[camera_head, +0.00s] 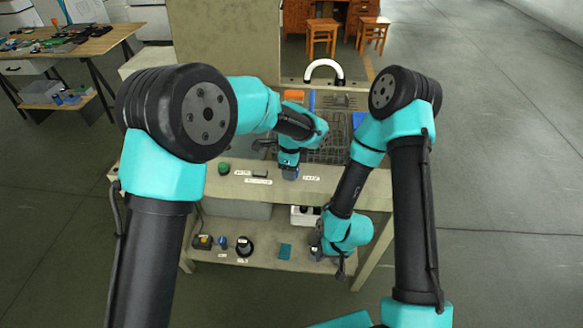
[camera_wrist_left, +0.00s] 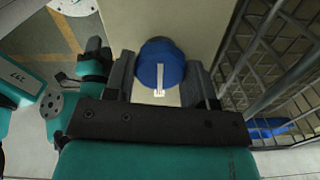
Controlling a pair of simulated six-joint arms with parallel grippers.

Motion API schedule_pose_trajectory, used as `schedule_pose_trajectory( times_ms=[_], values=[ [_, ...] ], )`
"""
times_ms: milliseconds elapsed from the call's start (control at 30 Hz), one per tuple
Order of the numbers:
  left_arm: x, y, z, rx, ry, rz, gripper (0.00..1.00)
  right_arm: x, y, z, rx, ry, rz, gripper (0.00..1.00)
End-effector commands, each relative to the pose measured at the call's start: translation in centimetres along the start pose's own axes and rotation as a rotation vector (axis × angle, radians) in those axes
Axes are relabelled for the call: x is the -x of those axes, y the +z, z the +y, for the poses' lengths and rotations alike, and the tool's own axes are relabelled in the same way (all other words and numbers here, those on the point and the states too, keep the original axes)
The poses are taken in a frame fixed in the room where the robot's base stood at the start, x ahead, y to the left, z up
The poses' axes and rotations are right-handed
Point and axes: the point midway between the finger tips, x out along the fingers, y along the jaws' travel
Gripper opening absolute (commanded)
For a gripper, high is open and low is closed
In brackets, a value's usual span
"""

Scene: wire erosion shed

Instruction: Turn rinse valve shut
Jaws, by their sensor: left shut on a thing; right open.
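The rinse valve is a round blue knob with a white pointer bar (camera_wrist_left: 158,63), mounted on the beige front panel. In the left wrist view its bar runs nearly straight toward a small white label. My left gripper (camera_wrist_left: 163,82) has a dark finger on each side of the knob and is shut on it.
A wire rack (camera_head: 333,145) stands behind the bench edge, close beside my left gripper. A green button (camera_head: 223,168) is on the panel to the left. The lower shelf (camera_head: 262,253) holds a yellow item, a black round part and a teal square. A white tap (camera_head: 325,66) arches at the back.

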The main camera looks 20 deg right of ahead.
Motion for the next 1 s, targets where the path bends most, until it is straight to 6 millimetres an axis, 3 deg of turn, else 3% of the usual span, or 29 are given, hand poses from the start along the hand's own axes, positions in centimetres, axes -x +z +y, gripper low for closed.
schedule_pose_trajectory(
  times_ms=[33,67,333,733,1000],
  values=[
    [0.1,0.0,0.0,-0.002,-0.001,-0.001,0.27,0.0,0.0,0.0,0.0,0.0,0.0,0.43],
    [0.1,0.0,0.0,-0.002,-0.001,-0.001,0.51,0.0,0.0,0.0,0.0,0.0,0.0,0.43],
    [0.0,0.0,0.0,-0.001,-0.001,-0.001,0.76,0.0,0.0,0.0,0.0,0.0,0.0,0.43],
    [0.8,0.0,0.0,0.001,-0.001,-0.001,0.76,0.0,0.0,0.0,0.0,0.0,0.0,0.43],
    [4.9,-0.1,-0.1,0.0,-0.005,0.0,0.76,0.0,0.0,0.0,0.0,0.0,0.0,0.43]
  ],
)
